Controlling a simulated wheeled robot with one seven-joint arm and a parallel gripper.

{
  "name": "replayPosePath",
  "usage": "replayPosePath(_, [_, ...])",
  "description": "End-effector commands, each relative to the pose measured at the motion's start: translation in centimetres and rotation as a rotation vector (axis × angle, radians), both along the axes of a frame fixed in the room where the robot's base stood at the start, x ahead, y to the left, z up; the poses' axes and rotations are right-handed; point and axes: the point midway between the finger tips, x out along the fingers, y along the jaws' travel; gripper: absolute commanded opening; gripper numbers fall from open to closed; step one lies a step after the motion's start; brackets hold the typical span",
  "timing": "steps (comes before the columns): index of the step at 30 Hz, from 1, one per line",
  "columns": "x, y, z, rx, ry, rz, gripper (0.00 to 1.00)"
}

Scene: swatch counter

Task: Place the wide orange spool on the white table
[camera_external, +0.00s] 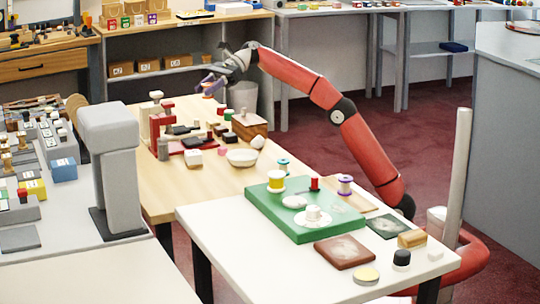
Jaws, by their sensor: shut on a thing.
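My gripper (212,84) is at the end of my red arm, raised over the far part of the wooden table (215,178). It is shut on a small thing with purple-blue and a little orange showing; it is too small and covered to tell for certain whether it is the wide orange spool. The white table (240,248) stands in front, far from my gripper. No other clearly orange spool shows.
A white bowl (242,158), a wooden box (249,125) and a red stand (155,130) crowd the wooden table. A brown square (344,252), a black-topped jar (401,260) and a yellow-topped tin (366,275) lie near the white table's right side. Its front left is bare.

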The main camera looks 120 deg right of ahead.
Motion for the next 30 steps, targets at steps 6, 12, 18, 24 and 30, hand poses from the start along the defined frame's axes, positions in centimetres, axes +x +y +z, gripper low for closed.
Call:
replayPosePath(6, [0.4, 3.9, 1.5, -0.002, -0.003, -0.040, 0.10])
replayPosePath(12, [0.7, 11.0, 1.0, -0.004, 0.000, -0.105, 0.10])
replayPosePath(18, [-0.1, 18.7, -1.9, -0.006, 0.000, -0.164, 0.10])
replayPosePath(24, [-2.3, 25.8, -6.7, -0.007, 0.000, -0.227, 0.10])
replayPosePath(30, [-4.9, 30.3, -11.5, -0.006, -0.001, -0.279, 0.10])
